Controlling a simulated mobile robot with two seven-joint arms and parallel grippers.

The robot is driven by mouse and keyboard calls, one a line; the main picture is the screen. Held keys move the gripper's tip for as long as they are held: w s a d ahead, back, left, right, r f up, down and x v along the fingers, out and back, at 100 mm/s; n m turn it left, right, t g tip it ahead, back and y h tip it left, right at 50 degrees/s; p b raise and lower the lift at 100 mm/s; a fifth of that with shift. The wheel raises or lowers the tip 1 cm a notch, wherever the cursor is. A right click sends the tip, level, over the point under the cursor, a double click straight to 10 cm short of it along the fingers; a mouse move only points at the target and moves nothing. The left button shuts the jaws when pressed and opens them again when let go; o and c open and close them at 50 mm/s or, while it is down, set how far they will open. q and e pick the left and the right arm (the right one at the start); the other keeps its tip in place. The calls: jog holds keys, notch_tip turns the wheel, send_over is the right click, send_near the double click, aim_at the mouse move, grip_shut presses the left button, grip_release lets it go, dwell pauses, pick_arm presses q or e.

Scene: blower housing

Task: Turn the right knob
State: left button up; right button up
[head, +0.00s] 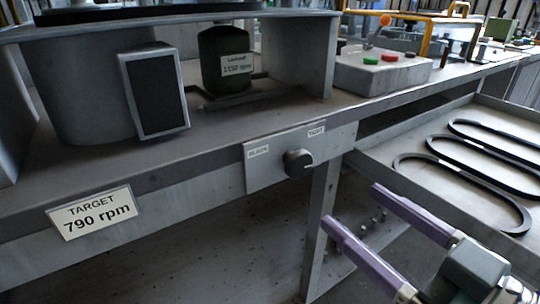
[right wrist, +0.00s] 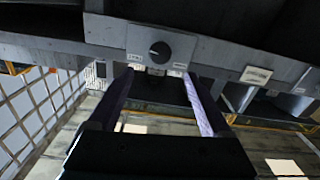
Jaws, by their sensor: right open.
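A round dark knob (head: 298,163) with a light pointer mark sits on a pale panel (head: 262,175) on the bench's front edge. The knob also shows in the right wrist view (right wrist: 160,49), just beyond the fingertips. I see only this one knob on the panel. My right gripper (head: 350,204) has purple fingers, spread open and empty. It is in front of the bench, to the right of and lower than the knob, apart from it. My left gripper is not in view.
A sign (head: 93,212) reading "TARGET 790 rpm" is on the bench front. A grey housing with a dark screen (head: 153,92) and a green motor (head: 223,62) stand above. A tray (head: 400,160) with black belts lies right; a button box (head: 380,72) stands behind.

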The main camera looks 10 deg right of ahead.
aim_at(302, 166)
jog(key=b+x, duration=0.1)
jog(key=x, duration=0.8)
jog(key=shift+w+a, duration=0.15)
jog(key=shift+w, duration=0.1)
grip_shut()
